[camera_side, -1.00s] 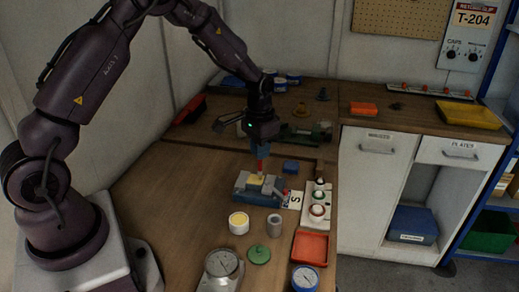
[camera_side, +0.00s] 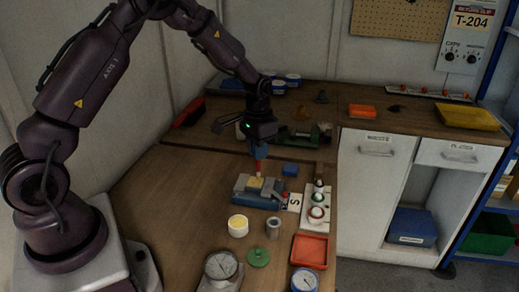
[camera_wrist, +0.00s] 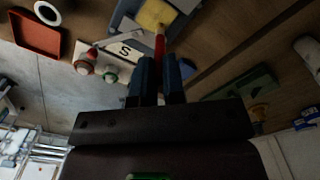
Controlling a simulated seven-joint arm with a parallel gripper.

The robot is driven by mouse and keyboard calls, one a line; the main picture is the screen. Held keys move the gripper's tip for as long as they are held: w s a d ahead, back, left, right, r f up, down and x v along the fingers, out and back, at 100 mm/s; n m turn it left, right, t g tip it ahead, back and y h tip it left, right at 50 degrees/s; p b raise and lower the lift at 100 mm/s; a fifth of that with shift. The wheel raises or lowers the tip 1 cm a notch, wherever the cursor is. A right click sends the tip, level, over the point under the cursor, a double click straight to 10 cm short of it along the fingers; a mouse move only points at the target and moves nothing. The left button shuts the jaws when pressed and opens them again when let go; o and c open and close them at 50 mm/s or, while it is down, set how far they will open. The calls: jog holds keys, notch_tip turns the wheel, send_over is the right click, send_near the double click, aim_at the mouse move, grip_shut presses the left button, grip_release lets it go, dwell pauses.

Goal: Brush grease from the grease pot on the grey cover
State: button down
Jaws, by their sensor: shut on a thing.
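My gripper (camera_side: 259,157) is shut on a brush with a red handle (camera_side: 258,168), held upright and pointing down. The red handle also shows between my blue fingers (camera_wrist: 160,82) in the wrist view. Below it stands a blue and grey vice-like holder (camera_side: 243,186). A yellow patch (camera_side: 255,183) lies on the grey piece at its top; it also shows in the wrist view (camera_wrist: 155,13). The brush tip is at or just above this patch; I cannot tell whether it touches. The grease pot (camera_side: 238,229), white with yellow contents, stands in front of the holder.
A white button panel (camera_side: 317,208) and an "S" card (camera_side: 295,201) are to the right. A blue block (camera_side: 290,169) lies behind.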

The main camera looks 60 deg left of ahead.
jog(key=shift+s+a, duration=0.25)
jog(key=shift+s+a, duration=0.15)
dwell(0.3)
jog(key=shift+s+a, duration=0.2)
jog(key=shift+a, duration=0.05)
jog(key=shift+s+d, duration=0.15)
dwell(0.5)
jog(key=shift+s+d, duration=0.15)
dwell(0.3)
jog(key=shift+s+d, duration=0.25)
jog(key=shift+s+d, duration=0.25)
dwell(0.4)
jog(key=shift+w+d, duration=0.3)
jog(key=shift+w, duration=0.1)
dwell(0.5)
